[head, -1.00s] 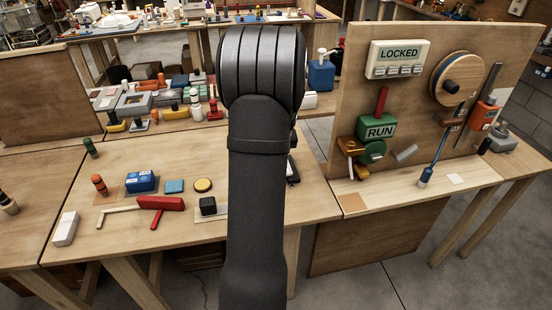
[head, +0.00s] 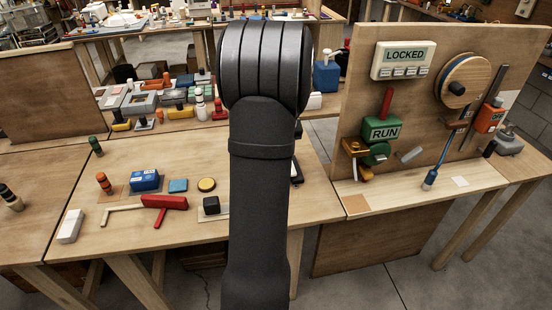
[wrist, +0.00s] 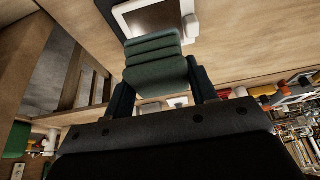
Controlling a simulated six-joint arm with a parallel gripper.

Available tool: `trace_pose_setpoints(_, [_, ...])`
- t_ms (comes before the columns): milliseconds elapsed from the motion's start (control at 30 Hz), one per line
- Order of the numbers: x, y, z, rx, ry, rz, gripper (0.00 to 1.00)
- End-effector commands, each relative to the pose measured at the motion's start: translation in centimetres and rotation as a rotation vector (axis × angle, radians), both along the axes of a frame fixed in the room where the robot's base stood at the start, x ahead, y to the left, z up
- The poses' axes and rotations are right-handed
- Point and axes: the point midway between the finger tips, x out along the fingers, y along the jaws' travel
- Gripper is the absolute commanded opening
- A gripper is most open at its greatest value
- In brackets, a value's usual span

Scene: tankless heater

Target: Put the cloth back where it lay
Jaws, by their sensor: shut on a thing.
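My gripper (wrist: 160,88) shows in the wrist view, with a dark finger on each side of a green folded cloth (wrist: 155,62). It is shut on the cloth, which is held in layers between the fingers. The cloth hides part of what lies beyond it. In the head view my dark arm stands in the middle of the picture and hides the gripper and the cloth. I cannot tell which spot on the table the cloth came from.
A white-framed panel (wrist: 160,17) lies on the wood beyond the cloth. On the near table are a red tool (head: 163,203), a blue box (head: 145,180), a black block (head: 211,205) and a white block (head: 70,226). An upright board (head: 430,65) stands at right.

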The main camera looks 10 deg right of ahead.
Motion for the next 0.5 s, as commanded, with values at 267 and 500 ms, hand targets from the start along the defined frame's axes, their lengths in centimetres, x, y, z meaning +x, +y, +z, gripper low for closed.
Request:
trace_pose_setpoints(267, [0.4,0.6,-0.2,0.001,0.001,0.013,0.15])
trace_pose_setpoints(500, [4.0,6.8,-2.3,0.001,0.002,0.165,0.15])
